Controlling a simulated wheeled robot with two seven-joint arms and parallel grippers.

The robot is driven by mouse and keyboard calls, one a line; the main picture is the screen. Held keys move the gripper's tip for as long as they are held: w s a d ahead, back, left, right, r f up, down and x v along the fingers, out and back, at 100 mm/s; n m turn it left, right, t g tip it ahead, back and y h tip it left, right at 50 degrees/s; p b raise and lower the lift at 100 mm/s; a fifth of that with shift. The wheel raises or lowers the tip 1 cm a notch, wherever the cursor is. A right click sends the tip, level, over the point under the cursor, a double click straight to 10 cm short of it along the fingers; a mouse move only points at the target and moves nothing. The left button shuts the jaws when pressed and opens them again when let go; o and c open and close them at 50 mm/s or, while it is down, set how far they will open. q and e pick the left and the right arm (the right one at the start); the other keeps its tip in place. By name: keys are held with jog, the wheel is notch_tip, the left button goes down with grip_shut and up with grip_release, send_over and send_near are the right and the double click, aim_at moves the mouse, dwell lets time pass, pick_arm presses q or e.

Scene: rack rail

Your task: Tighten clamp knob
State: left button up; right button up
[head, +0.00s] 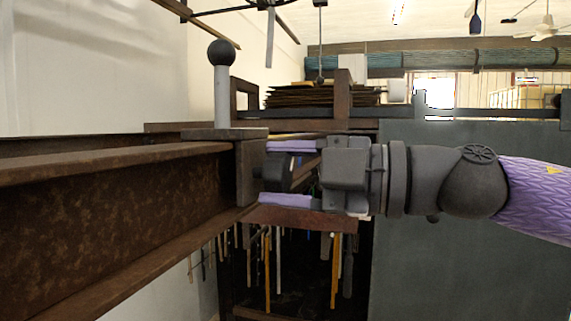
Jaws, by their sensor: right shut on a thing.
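The clamp (250,170) is a grey-brown block at the near end of the rusty rail (120,215), with a flat top plate. A dark clamp knob (275,168) sticks out from the clamp's right side. My right gripper (266,173) comes in from the right, level, with one purple finger above the knob and one below it. It is shut on the knob, with its fingertips close to the clamp block. Contact at the finger pads is hard to see. My left gripper is not in view.
A grey post with a black ball (221,52) rises from the clamp's top plate. Behind are a stack of flat sheets (320,97), a dark grey panel (470,240) at the right, and several long tools (268,270) hanging below. A pale wall (80,80) is at the left.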

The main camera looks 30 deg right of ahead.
jog(key=m+p, duration=0.2)
jog(key=m, duration=0.3)
jog(key=shift+m+p, duration=0.7)
jog(key=shift+m, duration=0.5)
jog(key=shift+f, duration=0.1)
jog(key=o, duration=1.3)
jog(key=shift+s, duration=0.1)
